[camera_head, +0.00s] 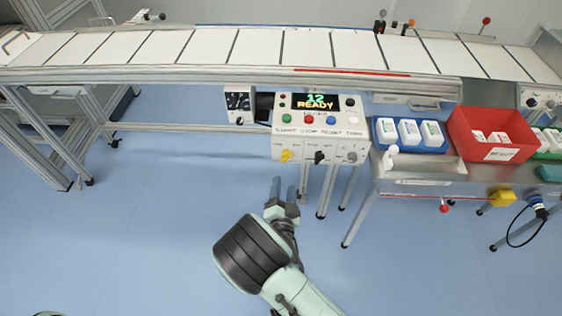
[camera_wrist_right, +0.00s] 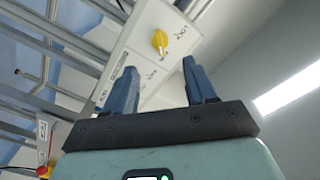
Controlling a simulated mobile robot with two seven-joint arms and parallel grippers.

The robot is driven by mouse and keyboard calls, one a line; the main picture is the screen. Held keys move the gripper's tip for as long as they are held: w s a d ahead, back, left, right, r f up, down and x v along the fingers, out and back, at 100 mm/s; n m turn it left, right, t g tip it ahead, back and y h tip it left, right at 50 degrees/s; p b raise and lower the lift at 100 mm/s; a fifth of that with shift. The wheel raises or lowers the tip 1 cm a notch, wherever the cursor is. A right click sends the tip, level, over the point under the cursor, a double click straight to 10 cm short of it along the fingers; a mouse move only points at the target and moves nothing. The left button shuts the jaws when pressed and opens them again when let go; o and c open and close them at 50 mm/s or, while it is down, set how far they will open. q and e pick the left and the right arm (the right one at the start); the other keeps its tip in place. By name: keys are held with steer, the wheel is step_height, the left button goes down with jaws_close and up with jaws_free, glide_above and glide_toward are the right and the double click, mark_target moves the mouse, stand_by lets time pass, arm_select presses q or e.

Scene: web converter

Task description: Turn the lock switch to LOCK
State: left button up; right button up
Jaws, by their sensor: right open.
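A white control box (camera_head: 315,125) with a lit display reading "12 READY" hangs below the conveyor. Its lower face carries a yellow rotary knob (camera_head: 286,155), a black one (camera_head: 319,157) and a grey one (camera_head: 351,156). The small labels are too blurred to tell which is the lock switch. My right gripper (camera_head: 283,188) is open and empty, just below the yellow knob and apart from it. In the right wrist view, the yellow knob (camera_wrist_right: 160,42) shows beyond the gap between the blue fingers of the gripper (camera_wrist_right: 158,75). My left gripper is not in view.
The conveyor (camera_head: 220,48) runs above the box. A side table on the right holds a blue tray (camera_head: 412,149) of white packs and a red bin (camera_head: 497,154). Metal legs (camera_head: 329,190) stand behind the gripper. The blue floor on the left is clear.

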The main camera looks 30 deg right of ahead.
mark_target(285, 161)
steer(key=x, duration=1)
steer(key=shift+w+b, duration=0.15)
steer(key=shift+b, duration=0.25)
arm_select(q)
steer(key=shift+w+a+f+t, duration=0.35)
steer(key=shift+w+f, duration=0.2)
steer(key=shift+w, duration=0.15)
arm_select(e)
steer(key=c, duration=1)
